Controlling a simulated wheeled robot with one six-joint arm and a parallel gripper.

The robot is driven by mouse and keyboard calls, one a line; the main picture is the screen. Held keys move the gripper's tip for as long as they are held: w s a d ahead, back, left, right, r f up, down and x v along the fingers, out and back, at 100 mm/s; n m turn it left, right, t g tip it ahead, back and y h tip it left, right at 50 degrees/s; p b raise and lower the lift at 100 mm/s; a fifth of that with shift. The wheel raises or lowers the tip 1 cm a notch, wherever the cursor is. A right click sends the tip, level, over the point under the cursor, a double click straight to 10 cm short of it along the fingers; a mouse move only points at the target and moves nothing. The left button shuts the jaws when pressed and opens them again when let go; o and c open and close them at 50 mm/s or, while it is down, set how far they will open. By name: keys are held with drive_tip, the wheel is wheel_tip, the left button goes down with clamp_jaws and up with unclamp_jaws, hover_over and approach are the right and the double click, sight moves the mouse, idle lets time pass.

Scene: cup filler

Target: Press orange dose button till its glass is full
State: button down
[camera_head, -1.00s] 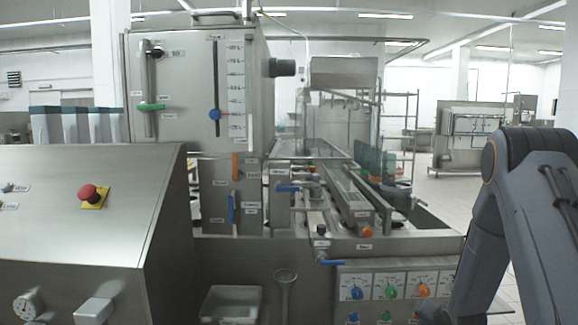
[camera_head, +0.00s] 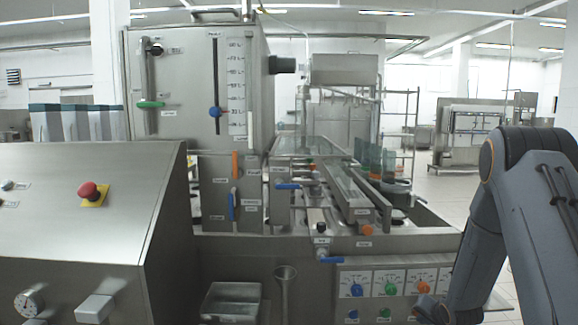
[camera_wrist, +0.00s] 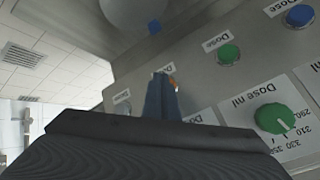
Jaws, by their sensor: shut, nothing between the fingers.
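The orange dose button (camera_wrist: 173,83) shows in the wrist view as a small orange patch, mostly hidden behind my fingertips. My gripper (camera_wrist: 164,82) is shut and empty, with its tips at or very near that button; I cannot tell whether they touch or press it. In the head view my gripper (camera_head: 428,309) is at the lower right of the dose panel and hides the orange button. The orange dose knob (camera_head: 424,287) is just above it. I cannot make out the orange glass or its level.
The green button (camera_wrist: 228,53) and blue button (camera_wrist: 299,16) sit beside it on the panel, with a green dose knob (camera_wrist: 275,118) near my fingers. A blue-handled valve (camera_head: 330,260) sticks out above the panel. A red emergency button (camera_head: 88,190) is at far left.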

drive_tip(key=shift+w, duration=0.25)
idle(0.4)
drive_tip(key=shift+s, duration=0.2)
drive_tip(key=shift+s+p, duration=0.4)
drive_tip(key=shift+s, duration=0.1)
drive_tip(key=s+p, duration=0.2)
drive_tip(key=s, duration=0.4)
drive_tip(key=shift+d+p, duration=0.15)
drive_tip(key=shift+p, duration=0.2)
idle(1.9)
